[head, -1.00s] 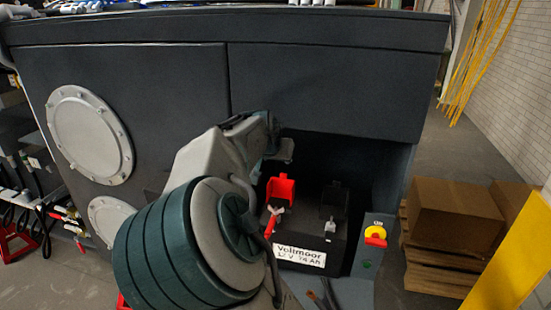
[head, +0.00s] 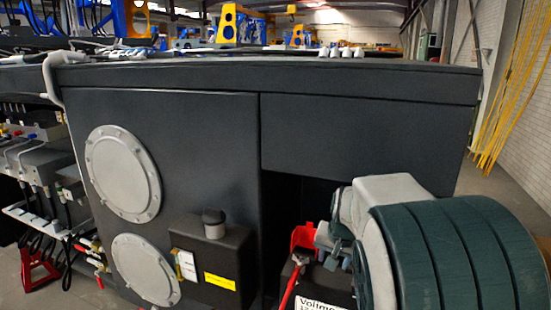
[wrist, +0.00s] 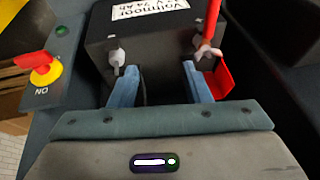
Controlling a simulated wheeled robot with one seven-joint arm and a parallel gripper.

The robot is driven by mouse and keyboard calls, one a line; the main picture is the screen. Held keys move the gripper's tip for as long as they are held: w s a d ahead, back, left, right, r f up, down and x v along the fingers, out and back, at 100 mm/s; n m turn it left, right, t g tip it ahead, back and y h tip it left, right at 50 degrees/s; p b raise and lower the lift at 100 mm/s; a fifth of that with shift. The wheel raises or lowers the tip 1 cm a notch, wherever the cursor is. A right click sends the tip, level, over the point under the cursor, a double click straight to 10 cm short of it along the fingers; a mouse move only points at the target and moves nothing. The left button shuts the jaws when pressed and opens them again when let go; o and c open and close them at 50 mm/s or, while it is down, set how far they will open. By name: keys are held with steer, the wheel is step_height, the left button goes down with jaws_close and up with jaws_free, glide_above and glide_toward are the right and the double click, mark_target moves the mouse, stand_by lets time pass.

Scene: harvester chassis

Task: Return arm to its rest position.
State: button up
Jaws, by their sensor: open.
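My gripper (wrist: 160,66) is open, its two blue fingers spread apart with nothing visible between them. It is by the dark battery (wrist: 150,45), which has a white "Vollmoor" label (wrist: 150,9). A grey terminal clamp (wrist: 116,58) shows near the left finger. Another clamp with a red cable (wrist: 213,20) and a red cover (wrist: 222,80) shows beside the right finger. In the head view, my arm covers the lower right and hides much of the battery. The red cover (head: 304,237) shows left of my arm's end; whether anything touches it is unclear.
The dark chassis panel (head: 165,120) fills the middle, with round covers (head: 123,174) and a black box with a knob (head: 215,255). In the wrist view, a red and yellow switch (wrist: 42,70) stands left of the battery. Yellow poles (head: 510,90) lean at the right wall.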

steer(key=s+r+n+b, duration=0.1)
steer(key=s+n, duration=0.3)
steer(key=s, duration=2)
steer(key=shift+s+g, duration=0.3)
steer(key=shift+s, duration=0.1)
